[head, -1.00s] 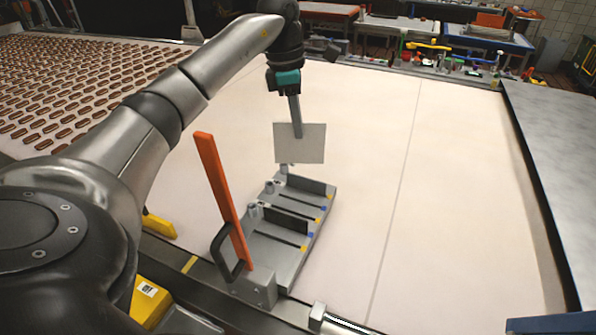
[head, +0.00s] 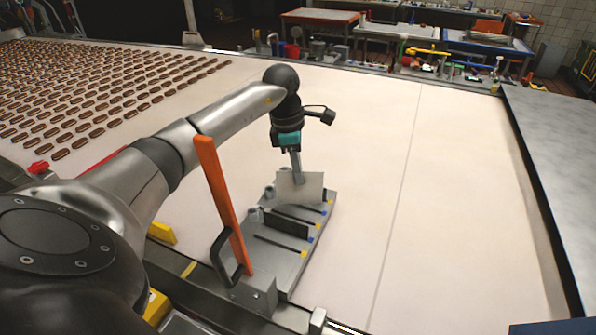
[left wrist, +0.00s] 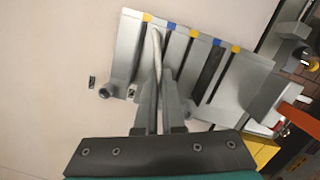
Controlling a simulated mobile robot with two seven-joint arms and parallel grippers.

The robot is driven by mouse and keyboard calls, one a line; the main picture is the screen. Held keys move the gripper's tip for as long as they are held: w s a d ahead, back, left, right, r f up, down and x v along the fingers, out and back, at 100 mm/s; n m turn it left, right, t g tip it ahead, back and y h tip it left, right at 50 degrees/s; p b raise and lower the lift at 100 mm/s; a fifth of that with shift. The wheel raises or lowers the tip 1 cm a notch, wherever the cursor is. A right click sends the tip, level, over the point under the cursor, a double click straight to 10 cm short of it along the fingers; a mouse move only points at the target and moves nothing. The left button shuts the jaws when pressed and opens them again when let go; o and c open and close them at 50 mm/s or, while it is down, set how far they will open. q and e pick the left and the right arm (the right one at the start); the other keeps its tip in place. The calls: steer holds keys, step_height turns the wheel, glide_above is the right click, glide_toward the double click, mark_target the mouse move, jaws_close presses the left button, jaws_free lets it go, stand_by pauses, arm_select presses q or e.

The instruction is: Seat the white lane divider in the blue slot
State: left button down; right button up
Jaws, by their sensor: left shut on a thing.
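The white lane divider (head: 300,188) is a thin pale plate, upright and slightly tilted in the head view. My left gripper (head: 296,170) is shut on its upper edge. The divider is over the far part of the grey slotted fixture (head: 275,262). In the left wrist view, the divider (left wrist: 157,48) shows edge-on between the fingers (left wrist: 160,95), its far end between a yellow mark and a blue mark (left wrist: 171,24). I cannot tell whether its lower edge is inside a slot. A second blue mark (left wrist: 215,41) lies beside a dark divider (left wrist: 210,72). My right gripper is out of view.
An orange bar (head: 220,200) stands upright at the fixture's near left, beside a black handle (head: 228,258). Rows of brown cream sandwiches (head: 90,95) cover the left of the pale surface. The surface right of the fixture is clear. A grey metal surface (head: 555,150) borders the right.

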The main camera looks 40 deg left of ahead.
arm_select(q)
steer(key=shift+f, duration=0.1)
steer(key=shift+f, duration=0.25)
steer(key=c, duration=1)
jaws_free()
steer(key=shift+c, duration=0.2)
step_height(320, 180, up, 13)
steer(key=s+a, duration=0.1)
steer(key=shift+a+f, duration=0.2)
steer(key=shift+a, duration=0.05)
